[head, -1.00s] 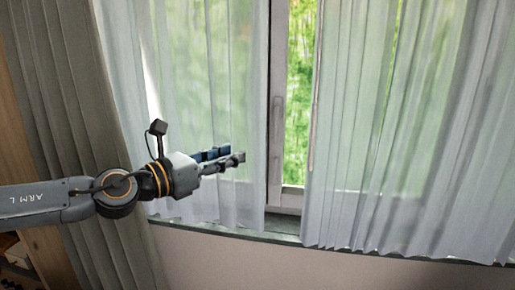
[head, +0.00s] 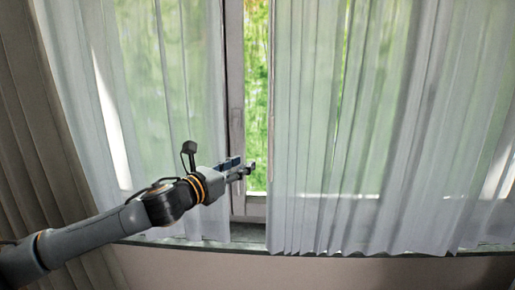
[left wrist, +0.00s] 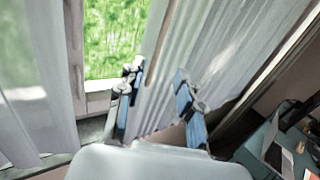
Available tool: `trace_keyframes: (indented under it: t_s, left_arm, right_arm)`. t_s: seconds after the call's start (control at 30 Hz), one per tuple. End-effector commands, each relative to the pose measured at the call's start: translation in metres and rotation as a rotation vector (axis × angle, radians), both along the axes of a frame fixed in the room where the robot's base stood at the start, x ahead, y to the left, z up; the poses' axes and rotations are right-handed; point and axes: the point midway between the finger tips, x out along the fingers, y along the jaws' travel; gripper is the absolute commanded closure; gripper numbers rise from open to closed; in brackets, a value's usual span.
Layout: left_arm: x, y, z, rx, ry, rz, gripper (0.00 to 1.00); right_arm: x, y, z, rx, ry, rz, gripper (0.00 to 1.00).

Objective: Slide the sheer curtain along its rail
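The sheer curtain hangs in two white panels before the window. The right panel (head: 350,150) has its left edge beside my left gripper (head: 246,168); the left panel (head: 150,110) hangs behind my arm. Between them is a narrow gap showing the window frame (head: 236,120) and green outside. In the left wrist view, my left gripper (left wrist: 158,74) has its two fingers spread apart. The right panel (left wrist: 200,50) shows between and beyond them, with its edge near the left finger. Whether it touches a finger I cannot tell. The rail and my right gripper are out of view.
A heavier grey-brown curtain (head: 40,150) hangs at the far left. A sill (head: 250,234) runs below the sheer panels. In the left wrist view, a teal desk top (left wrist: 262,140) with dark items on it stands at the lower right.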

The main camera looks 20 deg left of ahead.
Motion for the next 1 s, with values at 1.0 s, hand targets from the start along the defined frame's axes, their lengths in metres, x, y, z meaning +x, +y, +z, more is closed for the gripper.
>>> trace_keyframes:
  t_s: [1.0]
  left_arm:
    - [0.130,-0.042,0.000,0.000,0.000,0.000,0.64]
  right_arm:
    - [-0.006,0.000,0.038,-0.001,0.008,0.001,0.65]
